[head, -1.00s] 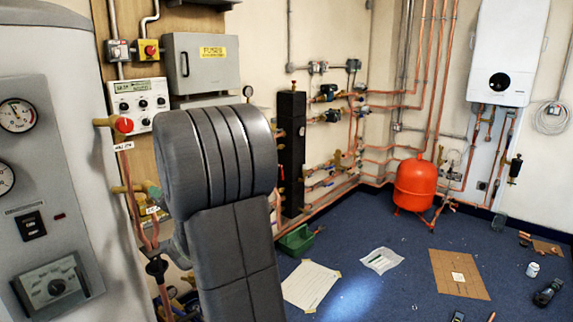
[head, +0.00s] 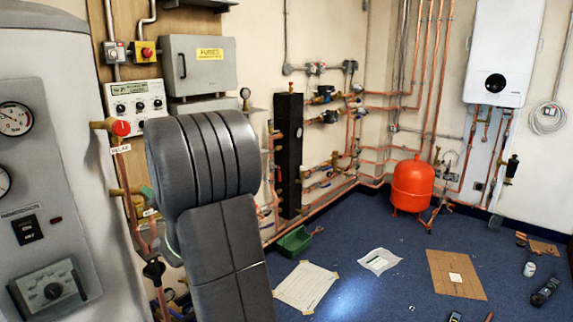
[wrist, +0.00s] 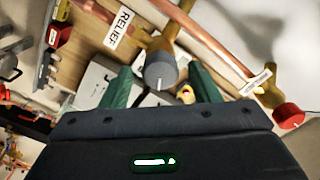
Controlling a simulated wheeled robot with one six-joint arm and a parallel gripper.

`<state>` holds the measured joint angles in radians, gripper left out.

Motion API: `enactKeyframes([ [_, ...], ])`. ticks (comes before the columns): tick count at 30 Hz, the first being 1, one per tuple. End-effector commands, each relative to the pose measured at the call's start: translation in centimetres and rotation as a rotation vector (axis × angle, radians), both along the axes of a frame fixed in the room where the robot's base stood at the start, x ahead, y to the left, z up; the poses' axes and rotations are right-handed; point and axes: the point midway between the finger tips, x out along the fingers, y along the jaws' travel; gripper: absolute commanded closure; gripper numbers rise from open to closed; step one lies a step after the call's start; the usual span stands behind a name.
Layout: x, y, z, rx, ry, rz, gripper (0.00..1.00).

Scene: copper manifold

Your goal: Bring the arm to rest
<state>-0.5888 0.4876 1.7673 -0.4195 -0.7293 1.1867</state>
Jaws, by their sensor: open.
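My arm (head: 225,250) rises at the left-centre of the head view and bends over at a rounded grey joint. My gripper (wrist: 160,68) shows in the wrist view, with two green fingers spread apart. A grey round cap (wrist: 160,72) on a brass fitting appears between the fingers; I cannot tell whether they touch it. A "RELIEF" tag (wrist: 118,28) hangs on the copper pipe beside it. A red-knobbed valve (wrist: 288,115) is at the right of the wrist view. In the head view, the arm hides most of the gripper.
A grey tank (head: 40,130) with gauges stands close at left. Copper pipes and a black manifold column (head: 288,155) line the wall. A red vessel (head: 412,185), green tray (head: 294,241), paper sheet (head: 306,287) and cardboard (head: 456,273) are on the blue floor, with clear patches between.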

Motion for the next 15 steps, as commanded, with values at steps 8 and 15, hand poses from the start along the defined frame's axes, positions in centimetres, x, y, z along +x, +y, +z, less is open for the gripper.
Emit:
enactKeyframes([
  [8, -3.5, -4.2, 0.0, 0.0, 0.0, -0.002, 0.44],
  [15, -6.7, -7.9, 0.0, 0.0, 0.0, -0.004, 0.44],
])
